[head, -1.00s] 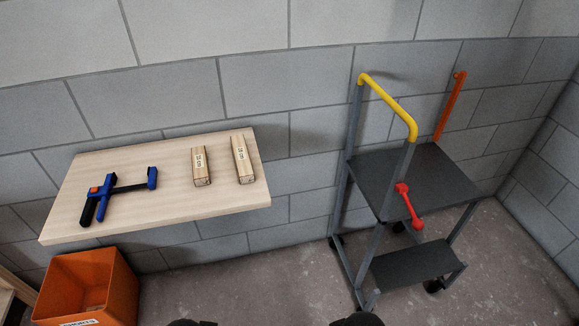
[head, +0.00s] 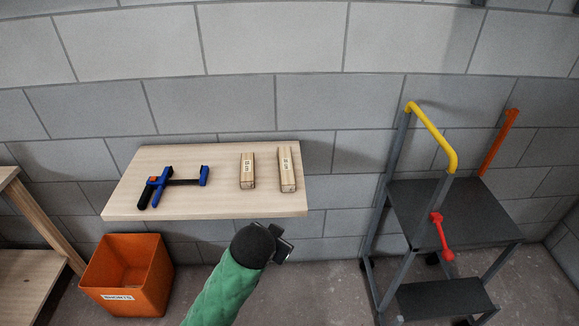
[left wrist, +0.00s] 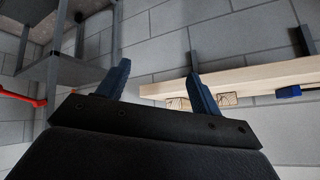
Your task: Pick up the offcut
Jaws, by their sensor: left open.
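Two pale wooden pieces with small white labels lie side by side on the wall board (head: 200,207): a shorter one (head: 247,171) and a longer one (head: 287,170) to its right. Which is the offcut is not readable with certainty; the shorter one fits the name better. My left gripper (head: 284,248), on a green-sleeved arm, is in front of and below the board's front edge, apart from both pieces. In the left wrist view, which looks upside down, its jaws (left wrist: 157,70) are open and empty, with the end of the shorter piece (left wrist: 228,99) beyond. My right gripper is not visible.
A blue and black clamp (head: 174,183) lies on the left of the board. An orange bin (head: 127,275) stands below it. A wooden shelf unit (head: 30,265) is at far left. A grey step trolley (head: 450,215) with yellow, red and orange bars stands at right.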

